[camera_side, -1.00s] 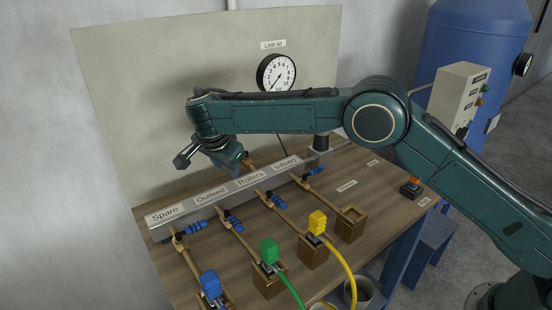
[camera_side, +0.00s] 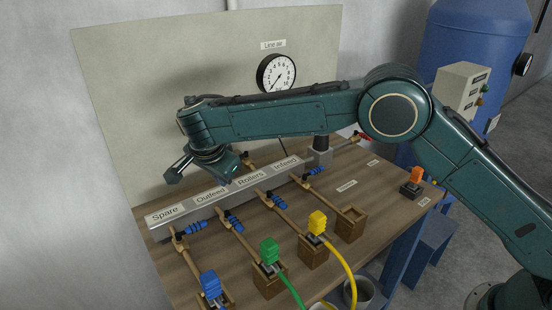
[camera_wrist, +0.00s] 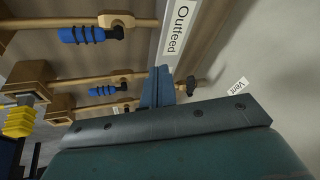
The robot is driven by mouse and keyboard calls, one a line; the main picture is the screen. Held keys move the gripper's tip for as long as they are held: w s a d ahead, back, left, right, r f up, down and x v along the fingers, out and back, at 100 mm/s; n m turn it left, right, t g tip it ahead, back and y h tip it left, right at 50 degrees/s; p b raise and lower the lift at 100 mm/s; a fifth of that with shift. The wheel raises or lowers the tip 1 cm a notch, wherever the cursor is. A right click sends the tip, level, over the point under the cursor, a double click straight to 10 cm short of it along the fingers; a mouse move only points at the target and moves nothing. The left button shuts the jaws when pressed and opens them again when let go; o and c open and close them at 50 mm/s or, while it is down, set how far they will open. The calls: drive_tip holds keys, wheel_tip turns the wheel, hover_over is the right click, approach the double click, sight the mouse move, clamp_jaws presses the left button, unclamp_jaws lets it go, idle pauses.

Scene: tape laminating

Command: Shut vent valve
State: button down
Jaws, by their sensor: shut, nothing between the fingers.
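My gripper (camera_side: 228,178) is shut and empty, pointing down over the back of the label rail near Outfeed and Rollers. In the wrist view its closed fingers (camera_wrist: 163,86) stand just left of a black knob (camera_wrist: 187,87) on a brass pipe stub. A small "Vent" label (camera_wrist: 238,87) lies to the right of that knob, so it looks like the vent valve. I cannot tell whether fingers and knob touch, or how the valve is set. In the side view a bit of brass (camera_side: 247,160) shows behind my gripper; the knob itself is hidden there.
The grey rail (camera_side: 225,190) bears several labelled branches with blue-handled valves (camera_side: 234,224). Blue, green (camera_side: 269,250) and yellow (camera_side: 317,222) connectors stand at the front. A red handle (camera_side: 365,137) and orange button (camera_side: 416,174) are at right. The gauge (camera_side: 277,73) is on the panel.

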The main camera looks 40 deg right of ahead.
drive_tip(key=w+d+r+t+y, duration=0.1)
drive_tip(key=d+r+t+y, duration=0.1)
drive_tip(key=d+r+y, duration=0.3)
drive_tip(key=shift+w+d+r+y, duration=0.15)
drive_tip(key=shift+d+r+y, duration=0.25)
drive_tip(key=shift+d+r, duration=2.8)
drive_tip(key=shift+d+f, duration=0.9)
drive_tip(key=shift+f, duration=0.15)
drive_tip(key=x, duration=1.4)
drive_tip(key=shift+w+r, duration=0.2)
drive_tip(key=shift+w, duration=0.05)
drive_tip(key=shift+a+t, duration=0.1)
drive_tip(key=shift+t, duration=0.2)
